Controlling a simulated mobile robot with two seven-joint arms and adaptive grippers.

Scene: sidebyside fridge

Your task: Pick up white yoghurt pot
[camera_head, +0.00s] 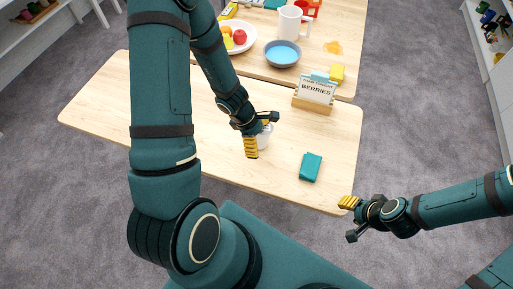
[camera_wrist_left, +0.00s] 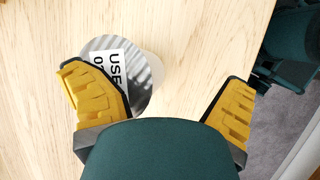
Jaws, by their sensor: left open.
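The white yoghurt pot (camera_head: 266,139) stands on the light wooden table, partly hidden behind my left gripper (camera_head: 259,133) in the head view. In the left wrist view the pot (camera_wrist_left: 150,65) has a silver lid with a white printed label. My left gripper (camera_wrist_left: 160,82) is open above it, one yellow finger on each side of the picture. The left finger overlaps the lid's edge in that view, while a wide gap of bare wood lies by the right finger. Whether any finger touches the pot cannot be told. My right gripper (camera_head: 349,219) is open and empty, off the table's front right.
A teal box (camera_head: 311,167) lies right of the pot. A wooden holder (camera_head: 313,105) with a BERRIES card stands behind it. The table's left part is clear.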

